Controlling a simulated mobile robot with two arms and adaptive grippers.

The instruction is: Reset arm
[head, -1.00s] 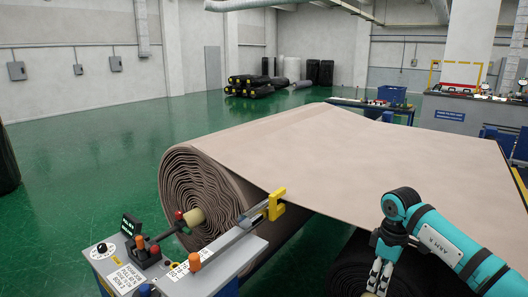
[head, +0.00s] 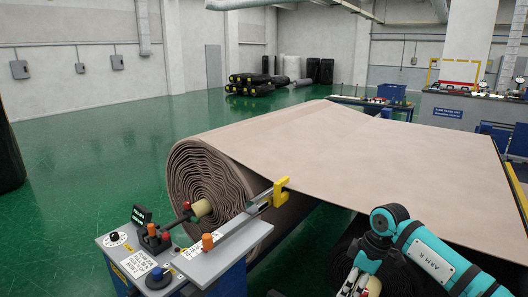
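My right arm comes in from the lower right in the head view, teal and dark grey. Its gripper (head: 355,284) points down at the bottom edge, and the fingertips are partly cut off there. It is in front of a dark roll (head: 402,275) at the bottom right, beside a pale core end. I cannot tell whether the fingers touch anything. My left gripper is out of view.
A large beige roll (head: 207,184) with its sheet (head: 370,150) spread over a table fills the middle. A grey control panel (head: 180,255) with knobs and a yellow-tipped bar stands at the lower left. Black wrapped rolls (head: 250,84) lie far back.

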